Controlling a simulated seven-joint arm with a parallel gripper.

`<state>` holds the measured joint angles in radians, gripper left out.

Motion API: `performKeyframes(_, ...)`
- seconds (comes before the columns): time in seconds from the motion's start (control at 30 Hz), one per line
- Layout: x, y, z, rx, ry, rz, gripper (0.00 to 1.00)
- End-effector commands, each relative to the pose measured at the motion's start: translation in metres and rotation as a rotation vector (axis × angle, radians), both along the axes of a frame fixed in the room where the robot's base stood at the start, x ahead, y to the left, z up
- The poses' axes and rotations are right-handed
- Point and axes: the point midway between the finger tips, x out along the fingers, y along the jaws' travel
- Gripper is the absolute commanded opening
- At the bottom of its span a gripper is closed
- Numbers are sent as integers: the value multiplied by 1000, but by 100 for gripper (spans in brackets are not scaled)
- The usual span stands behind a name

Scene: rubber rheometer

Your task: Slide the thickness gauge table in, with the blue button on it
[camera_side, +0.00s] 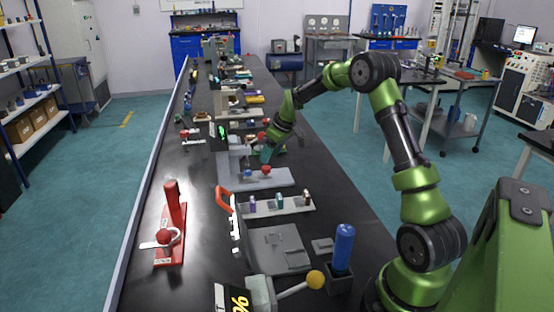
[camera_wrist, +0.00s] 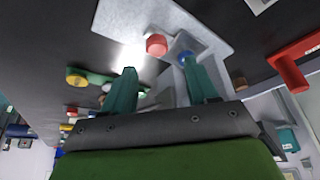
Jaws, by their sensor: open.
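The thickness gauge (camera_side: 222,134) stands mid-bench with a green-lit display and a flat grey table (camera_side: 278,179). The blue button (camera_side: 248,173) and a red knob (camera_side: 266,171) sit on this grey table. In the wrist view the grey plate (camera_wrist: 205,20) carries the red knob (camera_wrist: 156,45) and the blue button (camera_wrist: 184,56). My gripper (camera_side: 267,155) is just above and behind the table in the side view. Its teal fingers (camera_wrist: 159,66) are apart and nothing is held. The right fingertip overlaps the blue button in the wrist view; I cannot tell whether they touch.
A red stand (camera_side: 173,225) is at the front left of the bench. A strip with small coloured samples (camera_side: 280,204), a red-handled device (camera_side: 225,200) and a blue cylinder (camera_side: 343,248) are nearer the camera. Several instruments crowd the bench behind. The bench's left side has bare room.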

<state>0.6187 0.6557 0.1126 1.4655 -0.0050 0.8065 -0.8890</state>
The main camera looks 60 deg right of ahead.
Motion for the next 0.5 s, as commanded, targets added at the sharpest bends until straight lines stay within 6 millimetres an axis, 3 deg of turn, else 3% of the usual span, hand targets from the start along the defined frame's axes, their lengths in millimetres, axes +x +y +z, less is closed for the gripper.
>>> performKeyframes(0.2, -21, 0, 52, -3, -4, -1, 58)
performKeyframes(0.5, -39, 0, 94, -1, -1, 0, 58)
